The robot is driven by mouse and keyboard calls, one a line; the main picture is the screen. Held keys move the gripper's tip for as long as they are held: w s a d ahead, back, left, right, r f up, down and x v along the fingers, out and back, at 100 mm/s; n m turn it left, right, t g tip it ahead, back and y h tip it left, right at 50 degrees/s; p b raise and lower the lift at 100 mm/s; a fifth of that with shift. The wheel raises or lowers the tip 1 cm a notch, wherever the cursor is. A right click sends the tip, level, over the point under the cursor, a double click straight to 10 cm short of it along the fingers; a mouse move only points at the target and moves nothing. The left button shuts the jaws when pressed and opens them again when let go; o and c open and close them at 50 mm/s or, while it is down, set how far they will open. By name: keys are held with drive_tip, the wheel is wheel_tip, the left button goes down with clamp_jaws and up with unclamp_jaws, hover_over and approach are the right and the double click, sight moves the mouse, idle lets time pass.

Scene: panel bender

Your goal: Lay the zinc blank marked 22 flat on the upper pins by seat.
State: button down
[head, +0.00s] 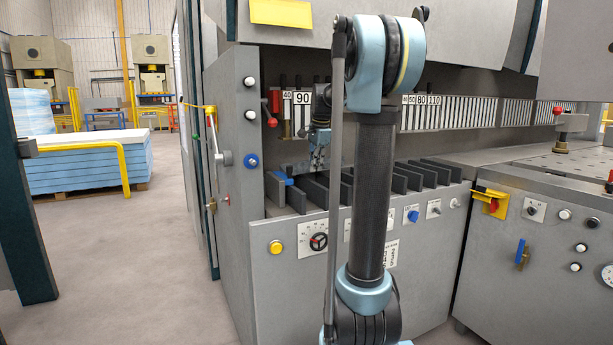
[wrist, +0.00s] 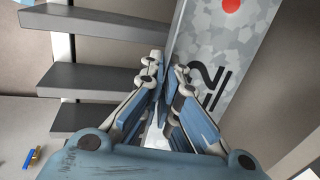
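A zinc blank (wrist: 235,55) with a mottled grey face fills the upper right of the wrist view. It carries a red dot and large dark digits. A 2 shows, but my finger partly covers the marking, so I cannot read it in full. My gripper (wrist: 167,68) has its fingers close together, one on each side of the blank's edge, and looks shut on it. In the head view my gripper (head: 318,157) hangs in the machine opening above the left end of the dark rack slots. The upper pins cannot be made out.
Dark upright dividers (head: 400,178) stand in a row below the opening; several show as shelves (wrist: 95,22) in the wrist view. Numbered tool strips (head: 430,112) line the back wall. A lever with a red knob (head: 271,121) is left of the opening. A flat worktable (head: 560,160) is at right.

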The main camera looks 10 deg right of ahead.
drive_tip(key=shift+s+a+r, duration=0.1)
drive_tip(key=shift+s+a, duration=0.15)
drive_tip(key=shift+s, duration=0.5)
drive_tip(key=shift+w, duration=0.15)
